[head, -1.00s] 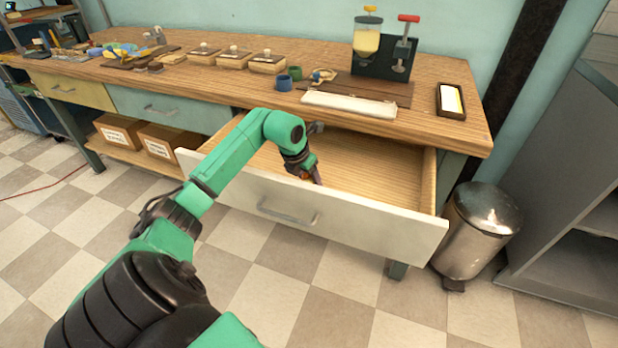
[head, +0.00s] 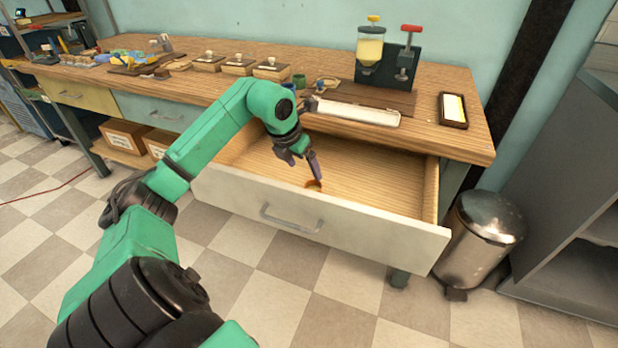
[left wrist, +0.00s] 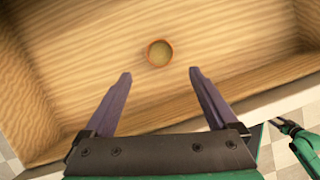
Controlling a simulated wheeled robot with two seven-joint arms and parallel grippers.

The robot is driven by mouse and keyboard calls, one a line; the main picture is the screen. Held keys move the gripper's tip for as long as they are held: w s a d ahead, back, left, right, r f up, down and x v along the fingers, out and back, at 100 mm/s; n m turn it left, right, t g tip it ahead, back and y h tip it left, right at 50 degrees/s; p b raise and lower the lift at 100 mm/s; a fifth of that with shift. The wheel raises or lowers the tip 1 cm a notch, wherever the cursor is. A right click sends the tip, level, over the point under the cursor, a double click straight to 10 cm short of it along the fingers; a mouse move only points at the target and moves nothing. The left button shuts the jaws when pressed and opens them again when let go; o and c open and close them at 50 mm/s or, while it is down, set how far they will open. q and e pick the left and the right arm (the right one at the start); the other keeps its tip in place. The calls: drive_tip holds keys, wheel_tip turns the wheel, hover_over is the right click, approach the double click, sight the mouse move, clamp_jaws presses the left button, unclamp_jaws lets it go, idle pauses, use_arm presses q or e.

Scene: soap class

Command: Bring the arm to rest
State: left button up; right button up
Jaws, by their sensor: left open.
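My left arm comes in from the left in the head view, and its gripper (head: 302,164) hangs over the open drawer, fingers pointing down. In the left wrist view the two fingers (left wrist: 160,88) are spread wide with nothing between them. A small round orange-brown cup (head: 314,185) sits on the drawer floor below the fingertips. It also shows in the left wrist view (left wrist: 159,53), just beyond the fingertips and apart from them. The drawer (head: 385,185) is pulled out and otherwise looks empty.
The wooden bench top (head: 440,85) holds a soap dispenser stand (head: 388,60), a white tray (head: 352,114), a dark-framed box (head: 453,110), cups and several small blocks. A metal bin (head: 485,235) stands right of the drawer. The floor in front is clear.

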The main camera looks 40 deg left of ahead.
use_arm(q)
drive_tip(key=shift+v, duration=1.05)
